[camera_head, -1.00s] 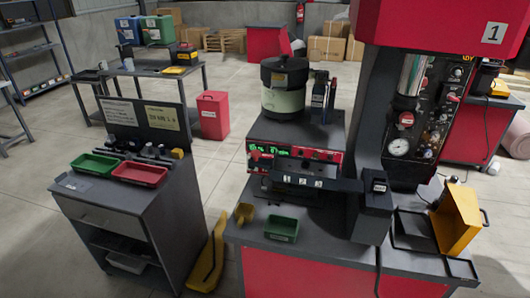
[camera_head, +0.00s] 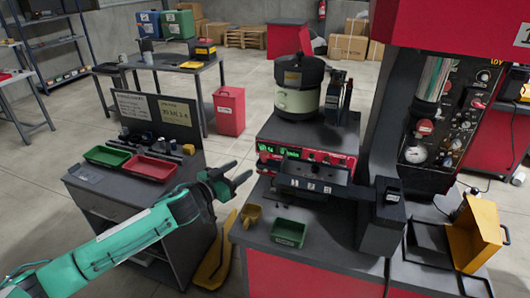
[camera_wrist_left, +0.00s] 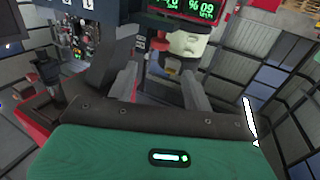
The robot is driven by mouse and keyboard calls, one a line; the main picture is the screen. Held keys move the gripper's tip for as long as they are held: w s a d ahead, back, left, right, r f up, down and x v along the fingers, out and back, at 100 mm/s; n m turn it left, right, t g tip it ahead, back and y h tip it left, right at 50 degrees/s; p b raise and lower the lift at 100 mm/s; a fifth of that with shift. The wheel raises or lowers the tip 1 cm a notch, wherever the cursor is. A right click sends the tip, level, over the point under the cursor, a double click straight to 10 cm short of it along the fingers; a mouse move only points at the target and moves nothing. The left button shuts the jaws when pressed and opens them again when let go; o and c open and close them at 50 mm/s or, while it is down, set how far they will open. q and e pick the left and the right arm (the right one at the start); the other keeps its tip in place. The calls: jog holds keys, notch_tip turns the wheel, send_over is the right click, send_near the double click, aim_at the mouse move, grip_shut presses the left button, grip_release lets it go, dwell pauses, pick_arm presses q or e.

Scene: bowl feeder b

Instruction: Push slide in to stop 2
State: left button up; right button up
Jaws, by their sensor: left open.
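The slide (camera_head: 312,186) is a dark bar at the front of the feeder, below the red control panel (camera_head: 306,156). White number tags, seemingly 1, 2 and 3, show on its front. How far in it sits is too small to tell. My left gripper (camera_head: 242,173) is open and empty, left of the slide and apart from it, above the gap between cart and feeder bench. In the left wrist view its two grey fingers (camera_wrist_left: 162,88) stand apart, with the green display panel (camera_wrist_left: 185,10) beyond. My right gripper is not in view.
The feeder bowl (camera_head: 300,85) stands behind the panel. A green bin (camera_head: 288,232) and a yellow scoop (camera_head: 251,215) lie on the bench front. A dark block (camera_head: 383,220) stands right of the slide. A cart with red tray (camera_head: 150,167) and green tray (camera_head: 107,155) is left.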

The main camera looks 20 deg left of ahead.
aim_at(262, 154)
pick_arm(q)
jog(key=p+x, duration=0.3)
jog(key=x, duration=0.7)
jog(key=shift+r, duration=0.1)
jog(key=shift+x, duration=0.9)
grip_shut()
jog(key=shift+p, duration=0.3)
